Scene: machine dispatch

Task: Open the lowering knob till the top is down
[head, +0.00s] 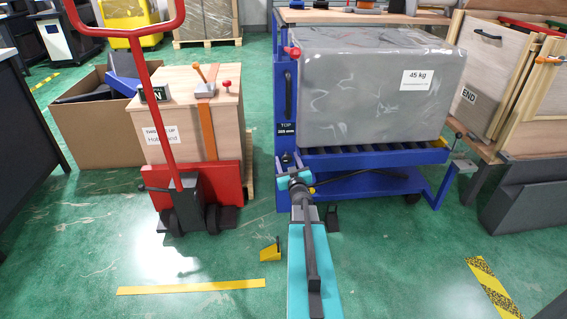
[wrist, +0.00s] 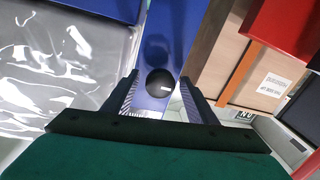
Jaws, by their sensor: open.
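A blue lift table with a post (head: 285,100) stands in the middle of the head view. Its roller top (head: 375,157) carries a grey wrapped box (head: 375,85) marked 45 kg. A label on the post reads TOP and what looks like 268 mm. My gripper (head: 290,163) is at the lower part of the post. In the wrist view a round black knob (wrist: 160,83) on the blue post shows between the fingers of my gripper (wrist: 159,78). The fingers are open, one on either side of it; I cannot tell whether they touch it. In the head view my gripper hides the knob.
A red hand truck (head: 200,187) with a wooden crate (head: 182,110) stands left. A yellow wedge (head: 270,250) lies on the floor near my arm. Wooden crates and a grey block (head: 520,200) stand right. Green floor is free in front at left and right.

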